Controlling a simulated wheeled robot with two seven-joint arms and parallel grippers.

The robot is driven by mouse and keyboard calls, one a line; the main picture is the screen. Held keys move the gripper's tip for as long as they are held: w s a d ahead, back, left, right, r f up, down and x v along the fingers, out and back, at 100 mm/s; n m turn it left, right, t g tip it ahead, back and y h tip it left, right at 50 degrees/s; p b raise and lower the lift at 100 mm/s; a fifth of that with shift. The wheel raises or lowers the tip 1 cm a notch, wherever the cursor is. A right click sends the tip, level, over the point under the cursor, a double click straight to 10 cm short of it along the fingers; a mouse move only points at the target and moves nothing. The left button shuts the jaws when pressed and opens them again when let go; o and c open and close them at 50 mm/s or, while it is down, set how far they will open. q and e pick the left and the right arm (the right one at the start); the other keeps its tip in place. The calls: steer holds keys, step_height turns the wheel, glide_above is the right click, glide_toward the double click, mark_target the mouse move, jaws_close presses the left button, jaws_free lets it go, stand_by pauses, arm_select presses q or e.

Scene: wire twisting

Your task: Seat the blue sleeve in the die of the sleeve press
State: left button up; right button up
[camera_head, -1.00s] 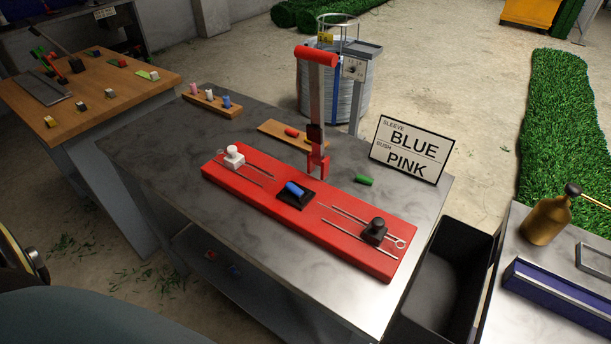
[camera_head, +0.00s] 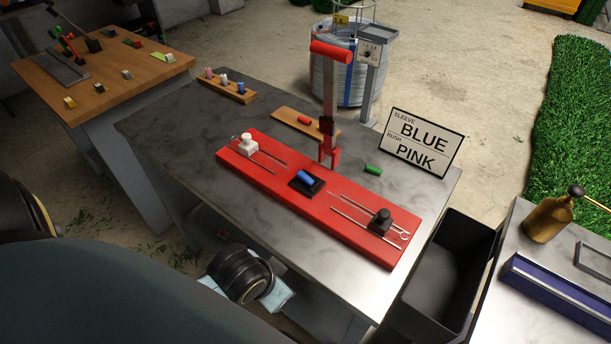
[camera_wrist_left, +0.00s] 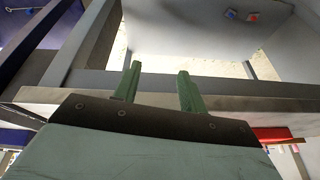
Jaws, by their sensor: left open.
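The blue sleeve (camera_head: 305,177) lies tilted on the black die (camera_head: 316,190) at the middle of the red press base (camera_head: 271,178). I cannot tell how deep it sits in the die. The press lever (camera_head: 328,95) stands upright behind it with a red grip on top. In the left wrist view my left gripper (camera_wrist_left: 160,78) is open, with nothing between its two green fingers, near a grey table edge. Its fingers do not show in the head view, where only dark parts of my arm appear at lower left. My right gripper is in no view.
A sign (camera_head: 419,143) reads sleeve BLUE, bush PINK. A green piece (camera_head: 373,170) lies loose on the table. A wooden rack (camera_head: 226,88) holds pink, white and blue pieces; a wooden board (camera_head: 291,119) carries a red one. A black bin (camera_head: 450,270) stands at right.

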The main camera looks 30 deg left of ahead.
arm_select(q)
steer(key=w+d+r+m+t+h, duration=0.1)
steer(key=w+d+r+m+t, duration=0.1)
steer(key=w+r+m+t, duration=0.7)
steer(key=w+d+r+m+t+h, duration=0.15)
steer(key=w+r+t, duration=0.35)
steer(key=w+r, duration=0.85)
steer(key=s+d+r+m+g+h, duration=0.2)
steer(key=d+r+m+g+h, duration=0.45)
steer(key=m, duration=0.75)
steer(key=s+d+r+m+g+h, duration=0.1)
steer(key=d+r+m+g+h, duration=0.25)
steer(key=d+m+h, duration=0.8)
steer(key=m+g+y, duration=0.8)
steer(key=m+y, duration=0.9)
steer(key=y, duration=0.4)
glide_above(305, 176)
step_height(305, 176, down, 11)
steer(key=shift+h, duration=0.25)
steer(key=f, duration=0.3)
steer(key=f+p, duration=0.1)
steer(key=f, duration=0.3)
steer(key=shift+s+d+f, duration=0.1)
steer(key=shift+d+f, duration=0.1)
steer(key=shift+f, duration=0.1)
steer(key=shift+a+f+p, duration=0.2)
steer(key=shift+f+p, duration=0.35)
steer(key=shift+f, duration=2.2)
